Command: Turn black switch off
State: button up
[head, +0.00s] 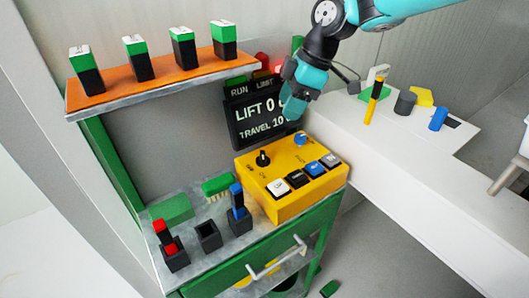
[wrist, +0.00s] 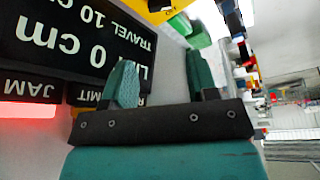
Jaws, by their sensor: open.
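The black switch (head: 262,158) is a small knob standing on the upper left of the top face of a yellow control box (head: 276,208). A blue knob (head: 300,138) stands to its right, near the box's back edge. My gripper (head: 293,106) is in front of the dark display panel, above the back of the box and apart from the black switch. In the wrist view my two teal fingers (wrist: 160,72) are spread with nothing between them. Part of the yellow box (wrist: 140,10) shows at the top there.
The display panel (head: 255,121) reads LIFT and TRAVEL and is very close to my gripper. Several push buttons (head: 297,178) line the box's front. An orange shelf (head: 160,75) holds green-black blocks. A green brush (head: 217,186) and black holders (head: 207,235) stand left of the box.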

aim_at(263, 154)
jog(key=p+x, duration=0.2)
jog(key=x, duration=1.2)
jog(key=shift+a+f+p, duration=0.2)
jog(key=shift+f+p, duration=0.1)
jog(key=shift+f, duration=0.05)
jog(key=c, duration=0.6)
